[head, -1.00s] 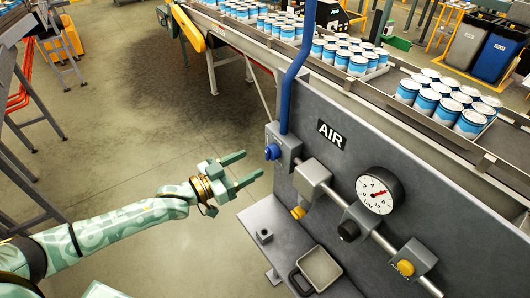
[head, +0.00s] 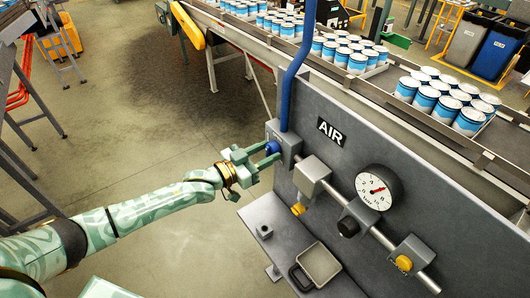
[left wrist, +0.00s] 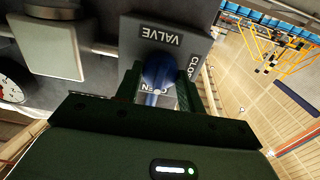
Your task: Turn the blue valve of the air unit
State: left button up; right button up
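The blue valve (head: 272,147) is a small knob on a grey block at the left end of the air unit (head: 385,165). My left gripper (head: 262,158) is at the valve, coming from the left. In the left wrist view the blue knob (left wrist: 158,70) lies between the two green fingers (left wrist: 158,92), below the word VALVE. The fingers are apart, one on each side of the knob; whether either touches it I cannot tell. Part of the OPEN label shows between them, and CLOSED is at the right. My right gripper is not in view.
A blue pipe (head: 297,80) rises above the valve block. A pressure gauge (head: 379,187), a yellow knob (head: 404,263) and a black knob (head: 348,227) are to the right. A grey shelf (head: 270,220) with a small tray (head: 318,264) juts out below. A can conveyor runs behind.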

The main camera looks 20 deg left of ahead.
pick_arm(q)
jog(key=shift+n, duration=0.3)
jog(key=n+p, duration=0.1)
jog(key=n, duration=0.2)
jog(key=shift+r+p, duration=0.1)
jog(key=shift+p, duration=0.25)
jog(key=n, duration=0.5)
jog(key=shift+n+p, duration=0.35)
jog(key=shift+n, duration=0.05)
jog(key=n, duration=0.4)
jog(key=shift+n, duration=0.3)
jog(key=shift+f+n+b, duration=0.2)
jog(key=shift+n+b, duration=0.2)
jog(key=shift+n, duration=1.5)
jog(key=o, duration=1)
jog(key=shift+a, duration=0.1)
